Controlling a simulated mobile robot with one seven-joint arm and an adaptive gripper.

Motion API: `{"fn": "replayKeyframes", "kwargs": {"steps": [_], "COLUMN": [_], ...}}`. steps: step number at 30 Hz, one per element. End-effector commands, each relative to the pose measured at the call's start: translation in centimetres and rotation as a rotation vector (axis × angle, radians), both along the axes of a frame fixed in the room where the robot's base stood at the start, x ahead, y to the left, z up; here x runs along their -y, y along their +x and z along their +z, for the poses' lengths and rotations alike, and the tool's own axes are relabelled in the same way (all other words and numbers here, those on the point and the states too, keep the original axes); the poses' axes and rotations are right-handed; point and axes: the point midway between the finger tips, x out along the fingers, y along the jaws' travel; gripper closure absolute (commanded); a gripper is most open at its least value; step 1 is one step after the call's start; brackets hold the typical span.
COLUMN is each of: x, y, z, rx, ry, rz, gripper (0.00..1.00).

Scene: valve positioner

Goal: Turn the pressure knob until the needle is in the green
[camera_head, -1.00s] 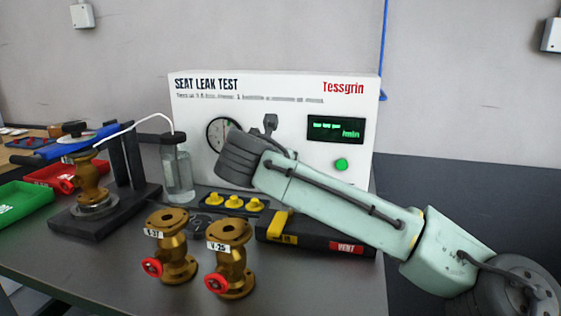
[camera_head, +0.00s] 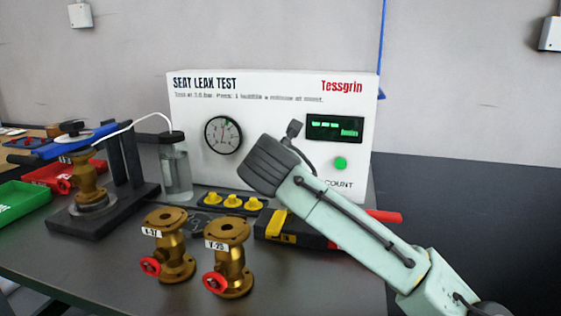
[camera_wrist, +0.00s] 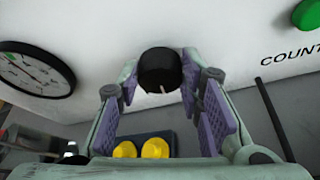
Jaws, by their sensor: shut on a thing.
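The black pressure knob (camera_wrist: 160,68) sits on the white test panel, with a pale mark on its lower edge in the wrist view. My gripper (camera_wrist: 161,84) is shut on it, one purple-padded finger on each side. In the head view my dark wrist hides the knob and the fingertips. The round pressure gauge (camera_head: 223,135) is in full view left of my wrist, and its edge-on face also shows in the wrist view (camera_wrist: 35,68). It has a small green mark near the top; I cannot tell the needle's exact position.
A green button (camera_head: 341,163) and a lit display (camera_head: 335,128) are right of my wrist. A bubble jar (camera_head: 176,170) stands left. Two brass valves (camera_head: 167,247) (camera_head: 232,257) stand in front. Yellow plugs (camera_head: 233,201) lie in a blue holder below. A red handle (camera_head: 383,216) sticks out right.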

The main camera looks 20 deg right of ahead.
Motion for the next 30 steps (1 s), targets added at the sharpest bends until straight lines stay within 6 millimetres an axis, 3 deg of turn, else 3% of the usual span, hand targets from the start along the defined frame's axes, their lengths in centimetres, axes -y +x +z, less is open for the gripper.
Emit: {"fn": "replayKeyframes", "kwargs": {"steps": [10, 20, 25, 30], "x": [0.0, -0.1, -0.9, -2.3], "y": [0.0, -0.2, -1.9, -5.1], "z": [0.0, 0.1, 0.9, 2.2], "rx": [-0.001, 0.0, 0.002, 0.002], "ry": [-0.001, -0.001, -0.003, -0.003], "rz": [0.0, 0.0, 0.002, 0.0], "gripper": [0.46, 0.46, 0.46, 0.46]}}
